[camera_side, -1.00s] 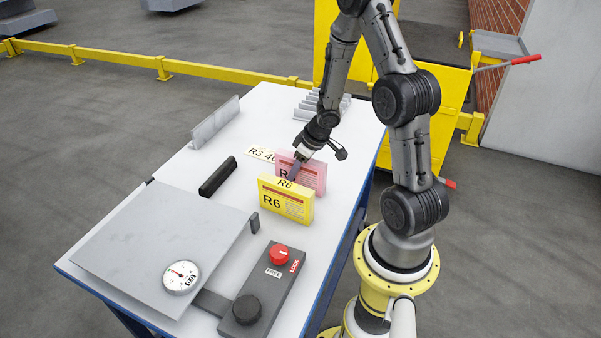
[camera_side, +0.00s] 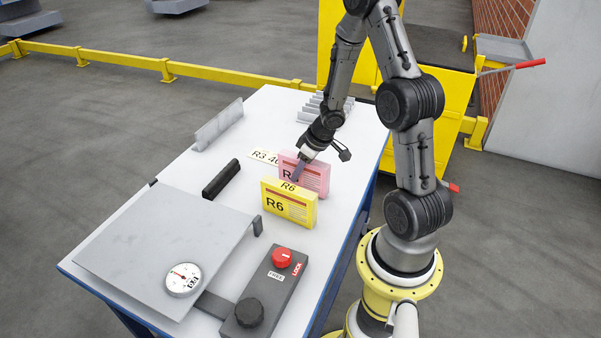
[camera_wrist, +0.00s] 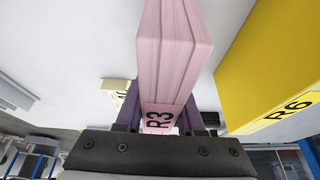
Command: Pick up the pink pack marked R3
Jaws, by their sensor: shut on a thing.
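The pink pack marked R3 (camera_side: 314,179) stands upright on the white table, behind the yellow pack R6 in the side view. In the wrist view the pink pack (camera_wrist: 172,55) lies between my two fingers, with its R3 label towards the palm. My gripper (camera_side: 299,171) points down at the pack and is shut on it; in the wrist view my gripper (camera_wrist: 160,118) has a finger on each side. The side view does not clearly show whether the pack's underside is off the table.
The yellow pack R6 (camera_side: 289,205) stands close in front, also at right in the wrist view (camera_wrist: 275,65). A label card (camera_side: 263,156) lies behind. A black bar (camera_side: 221,179), grey plate (camera_side: 165,240), dial (camera_side: 183,279) and control box (camera_side: 268,290) occupy the near table.

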